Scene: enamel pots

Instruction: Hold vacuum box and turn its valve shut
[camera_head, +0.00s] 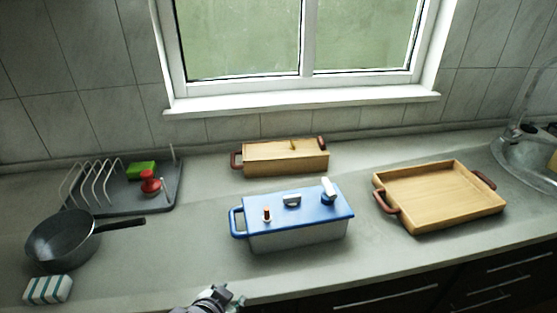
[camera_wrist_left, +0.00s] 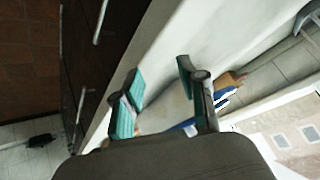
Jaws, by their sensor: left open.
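The vacuum box (camera_head: 298,236) is a grey box with a blue lid, standing in the middle of the counter. A blue loop handle (camera_head: 236,222) is on its left end.
A closed wooden box (camera_head: 285,157) stands behind. A wooden tray (camera_head: 440,200) with brown handles is at the right. A pan (camera_head: 62,240), a striped sponge (camera_head: 48,290) and a dish rack (camera_head: 125,195) are at the left. The counter just left of the box is free.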

